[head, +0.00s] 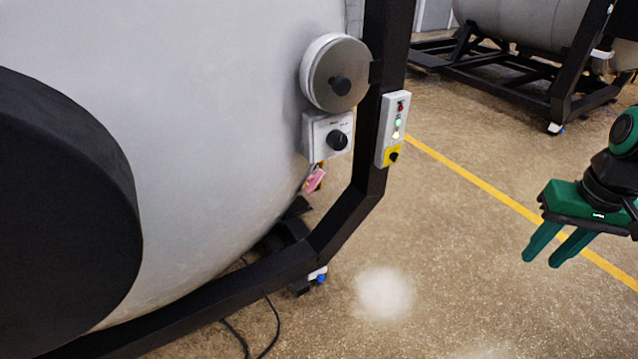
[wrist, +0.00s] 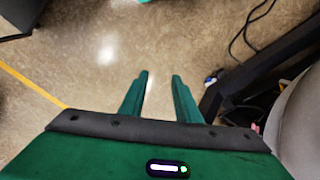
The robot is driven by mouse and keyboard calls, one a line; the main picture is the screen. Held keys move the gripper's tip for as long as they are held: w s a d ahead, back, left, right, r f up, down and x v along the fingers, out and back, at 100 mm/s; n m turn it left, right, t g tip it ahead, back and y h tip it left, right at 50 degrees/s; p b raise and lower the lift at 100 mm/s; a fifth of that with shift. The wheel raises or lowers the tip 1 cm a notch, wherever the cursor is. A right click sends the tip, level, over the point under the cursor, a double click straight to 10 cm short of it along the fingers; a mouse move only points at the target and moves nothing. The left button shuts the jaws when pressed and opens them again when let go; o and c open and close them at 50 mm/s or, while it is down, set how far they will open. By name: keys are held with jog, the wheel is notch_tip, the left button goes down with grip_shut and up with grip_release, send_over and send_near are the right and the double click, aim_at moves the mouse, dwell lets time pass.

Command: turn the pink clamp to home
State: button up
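The pink clamp (head: 315,179) is small in the head view. It hangs at the edge of the large grey furnace, just below a white box with a black knob (head: 337,140). Its exact angle is too small to tell. In the wrist view only a sliver of pink (wrist: 256,128) shows at the right, beside the furnace body. My gripper (head: 546,254) is at the right of the head view, well away from the clamp, above the floor. In the wrist view its two green fingers (wrist: 160,78) are apart with nothing between them.
A black frame post (head: 377,90) stands right of the clamp and carries a control panel (head: 393,128) with lights and a yellow switch. A round grey flange (head: 335,73) sits above. Cables (head: 270,335) lie on the floor. The floor between my gripper and the post is clear.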

jog(key=w+a+f+n+t+y, duration=0.1)
jog(key=w+a+f+n, duration=0.15)
jog(key=w, duration=0.35)
jog(key=w+a+f+n, duration=0.2)
jog(key=w+a, duration=0.1)
jog(key=w, duration=0.3)
jog(key=w+a+f+n+t+y, duration=0.2)
jog(key=w+a+f+y, duration=0.15)
jog(key=w+a, duration=0.55)
jog(key=w+a+f+n+t+y, duration=0.15)
jog(key=w+a+f+y, duration=0.35)
jog(key=a, duration=0.6)
jog(key=w+a+f+n+t+y, duration=0.1)
jog(key=w+a+f+n+y, duration=0.15)
jog(key=w+a, duration=0.7)
jog(key=w+a+f+m+t, duration=0.3)
jog(key=a+f+m+t, duration=0.1)
jog(key=a, duration=0.1)
jog(key=m+t+h, duration=0.2)
jog(key=m+t, duration=0.2)
jog(key=m, duration=0.1)
send_near(318, 183)
jog(key=shift+x, duration=5.8)
jog(key=shift+f, duration=0.1)
